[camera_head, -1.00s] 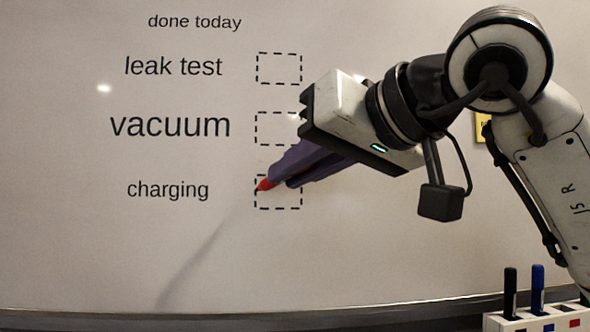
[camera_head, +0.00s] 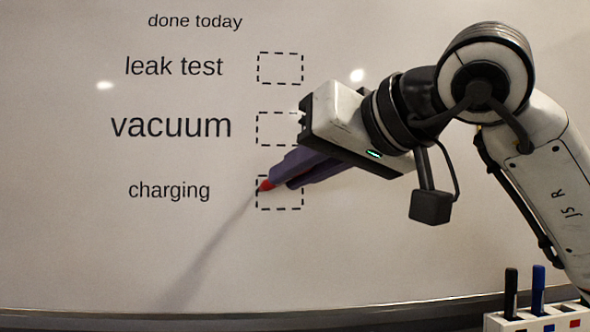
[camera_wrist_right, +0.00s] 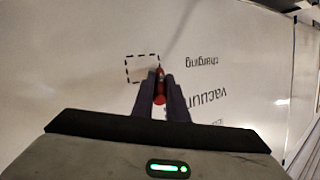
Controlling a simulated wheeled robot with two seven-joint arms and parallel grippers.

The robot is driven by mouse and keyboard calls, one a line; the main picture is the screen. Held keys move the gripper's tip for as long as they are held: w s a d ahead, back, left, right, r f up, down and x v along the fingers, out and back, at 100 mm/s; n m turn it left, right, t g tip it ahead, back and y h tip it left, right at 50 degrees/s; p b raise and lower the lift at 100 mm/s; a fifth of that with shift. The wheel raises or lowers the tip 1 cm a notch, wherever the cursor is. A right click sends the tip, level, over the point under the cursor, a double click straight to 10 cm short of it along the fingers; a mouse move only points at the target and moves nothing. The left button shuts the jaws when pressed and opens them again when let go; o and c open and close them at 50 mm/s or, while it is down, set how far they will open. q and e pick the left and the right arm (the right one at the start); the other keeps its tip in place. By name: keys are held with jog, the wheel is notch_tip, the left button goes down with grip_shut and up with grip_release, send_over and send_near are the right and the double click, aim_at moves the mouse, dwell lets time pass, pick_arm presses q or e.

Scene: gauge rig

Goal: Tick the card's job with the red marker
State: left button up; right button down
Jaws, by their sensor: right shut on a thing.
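My right gripper (camera_head: 284,172) is shut on the red marker (camera_head: 265,185), whose red end points at the whiteboard by the upper left corner of the dashed box beside "charging" (camera_head: 169,190). I cannot tell whether the tip touches the board. In the right wrist view the red marker (camera_wrist_right: 159,86) sits between the purple fingers (camera_wrist_right: 161,100), at the edge of the dashed box (camera_wrist_right: 129,68). No mark shows in that box. The "leak test" box (camera_head: 279,53) is empty; the "vacuum" box (camera_head: 257,130) is partly covered by my gripper. The card is not seen now. My left gripper is out of view.
A white holder (camera_head: 500,322) at the lower right carries a black marker (camera_head: 511,290) and a blue marker (camera_head: 538,288). A dark ledge (camera_head: 120,314) runs along the board's bottom. The board left of the words is clear.

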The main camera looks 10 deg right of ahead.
jog(key=shift+d, duration=0.1)
jog(key=d+p, duration=0.1)
jog(key=d, duration=0.6)
jog(key=shift+a+p, duration=0.8)
jog(key=shift+a, duration=2.8)
jog(key=shift+s, duration=0.55)
jog(key=shift+s+b, duration=0.8)
jog(key=shift+s, duration=1.65)
